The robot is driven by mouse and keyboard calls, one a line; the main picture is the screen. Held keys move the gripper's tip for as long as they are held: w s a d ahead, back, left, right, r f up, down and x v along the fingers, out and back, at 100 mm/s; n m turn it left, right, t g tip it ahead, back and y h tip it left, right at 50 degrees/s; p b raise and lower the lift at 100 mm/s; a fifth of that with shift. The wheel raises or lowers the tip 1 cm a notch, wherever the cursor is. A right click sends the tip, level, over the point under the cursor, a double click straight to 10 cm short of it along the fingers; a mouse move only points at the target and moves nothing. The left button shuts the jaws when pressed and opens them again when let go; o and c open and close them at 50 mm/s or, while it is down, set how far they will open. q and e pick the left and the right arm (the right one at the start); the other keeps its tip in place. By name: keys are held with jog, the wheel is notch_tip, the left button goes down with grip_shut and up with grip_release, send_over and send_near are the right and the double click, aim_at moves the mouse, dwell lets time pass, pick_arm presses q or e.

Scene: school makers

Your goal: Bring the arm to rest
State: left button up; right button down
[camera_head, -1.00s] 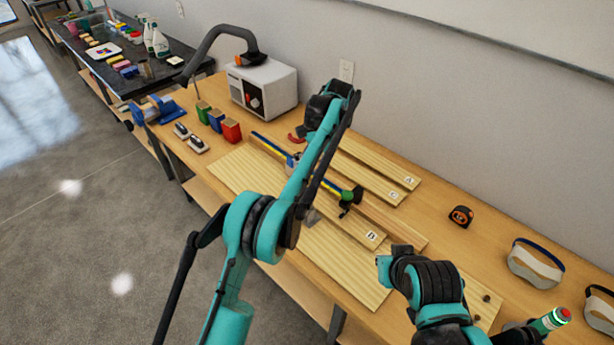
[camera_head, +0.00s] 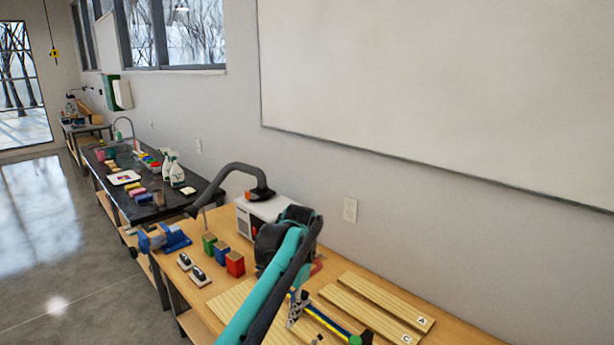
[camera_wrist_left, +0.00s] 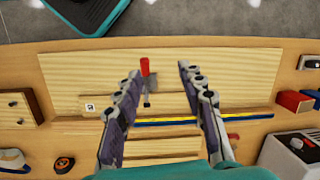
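My left arm rises from the bottom of the head view, with its dark wrist above the workbench in front of the white box. My left gripper (camera_head: 298,308) is partly hidden beside the arm there. In the left wrist view it (camera_wrist_left: 160,72) is open, its two fingers apart with nothing held between them. Below the fingers lie a pale wooden board (camera_wrist_left: 215,78) and a red-handled tool (camera_wrist_left: 145,66). The tool is beyond the fingertips, apart from them as far as I can tell. My right gripper does not show.
The workbench (camera_head: 465,337) carries boards (camera_head: 385,302), a blue-and-yellow bar clamp (camera_head: 325,318), a white box (camera_head: 243,222), colored blocks (camera_head: 235,264) and a blue vise (camera_head: 165,238). A black table (camera_head: 205,190) with spray bottles stands beyond. Floor is open at left.

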pick_arm(q)
jog(key=s+a+r+n+t+h, duration=0.1)
jog(key=s+a+n+t, duration=0.1)
jog(key=s+a, duration=0.3)
jog(key=s+a+n+t+h, duration=0.1)
jog(key=s+a+t, duration=0.15)
jog(key=s, duration=0.55)
jog(key=s+a+f+n+t, duration=0.3)
jog(key=s+f, duration=0.4)
jog(key=s, duration=0.3)
jog(key=shift+s+a+f+n+t, duration=0.2)
jog(key=shift+s+a+n+t, duration=0.15)
jog(key=shift+a, duration=0.25)
dwell(0.4)
